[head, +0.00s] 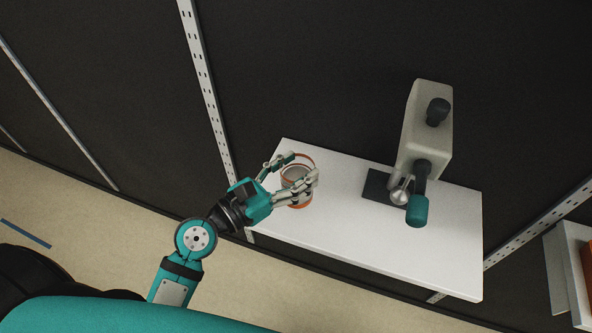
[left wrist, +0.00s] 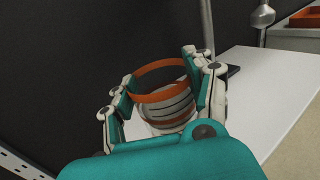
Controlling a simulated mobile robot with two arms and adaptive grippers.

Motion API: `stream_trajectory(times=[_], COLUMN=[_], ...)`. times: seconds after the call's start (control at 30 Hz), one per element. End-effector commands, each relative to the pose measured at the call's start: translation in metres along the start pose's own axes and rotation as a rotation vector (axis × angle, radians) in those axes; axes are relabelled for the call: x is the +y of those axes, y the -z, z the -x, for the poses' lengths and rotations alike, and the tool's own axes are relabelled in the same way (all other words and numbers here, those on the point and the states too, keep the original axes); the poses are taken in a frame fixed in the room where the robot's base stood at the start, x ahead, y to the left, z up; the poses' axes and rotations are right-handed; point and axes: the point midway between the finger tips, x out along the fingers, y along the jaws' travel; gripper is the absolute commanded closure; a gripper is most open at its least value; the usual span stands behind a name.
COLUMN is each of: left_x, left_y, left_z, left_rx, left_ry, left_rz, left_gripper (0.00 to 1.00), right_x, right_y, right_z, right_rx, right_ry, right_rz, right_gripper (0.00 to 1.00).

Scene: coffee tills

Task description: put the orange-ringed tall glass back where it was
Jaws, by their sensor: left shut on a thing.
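The orange-ringed tall glass (head: 295,174) is at the left end of the white shelf in the head view. It looks clear, with an orange ring at its rim and another orange band lower down. My left gripper (head: 303,165) is shut on it, with fingers on both sides. In the left wrist view the glass (left wrist: 162,96) sits between the fingers, rim up and a little tilted in the picture. Its base is partly hidden, and I cannot tell whether it touches the shelf. My right gripper is not in view.
The white shelf (head: 345,225) is bare between the glass and a grey coffee machine (head: 426,125) with a dark pad (head: 378,184) and a teal-handled part (head: 417,210). A dark wall with slotted metal uprights stands behind. Another unit with an orange item (head: 587,265) is at far right.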

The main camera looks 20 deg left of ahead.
Motion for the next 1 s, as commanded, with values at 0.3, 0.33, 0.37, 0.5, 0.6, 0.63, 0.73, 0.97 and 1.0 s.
stream_trajectory(times=[0.3, 0.33, 0.37, 0.5, 0.6, 0.63, 0.73, 0.97, 1.0], left_x=[0.015, 0.015, 0.015, 0.015, 0.015, 0.015, 0.015, 0.015, 0.015], left_y=[0.019, 0.024, 0.029, 0.038, 0.038, 0.037, 0.037, 0.041, 0.041], left_z=[-0.015, -0.015, -0.015, -0.015, -0.015, -0.015, -0.015, -0.015, -0.015], left_rx=[0.003, 0.003, 0.003, 0.0, 0.0, 0.0, 0.0, 0.001, 0.001], left_ry=[0.002, 0.002, 0.001, 0.001, 0.0, 0.0, 0.0, 0.001, 0.001], left_rz=[0.003, 0.004, 0.004, 0.001, 0.001, 0.0, 0.001, 0.001, 0.001], left_gripper=[1.0, 1.0, 1.0, 1.0, 1.0, 1.0, 1.0, 0.35, 0.3], right_x=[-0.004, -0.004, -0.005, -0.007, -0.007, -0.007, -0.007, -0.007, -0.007], right_y=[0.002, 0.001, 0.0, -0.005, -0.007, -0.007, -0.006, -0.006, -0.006], right_z=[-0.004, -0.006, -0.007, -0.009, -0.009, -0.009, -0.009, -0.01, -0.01], right_rx=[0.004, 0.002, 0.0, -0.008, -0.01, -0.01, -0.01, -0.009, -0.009], right_ry=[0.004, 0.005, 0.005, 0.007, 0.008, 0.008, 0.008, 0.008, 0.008], right_rz=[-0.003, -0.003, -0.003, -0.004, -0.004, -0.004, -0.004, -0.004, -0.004], right_gripper=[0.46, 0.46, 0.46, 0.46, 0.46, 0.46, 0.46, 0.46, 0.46])
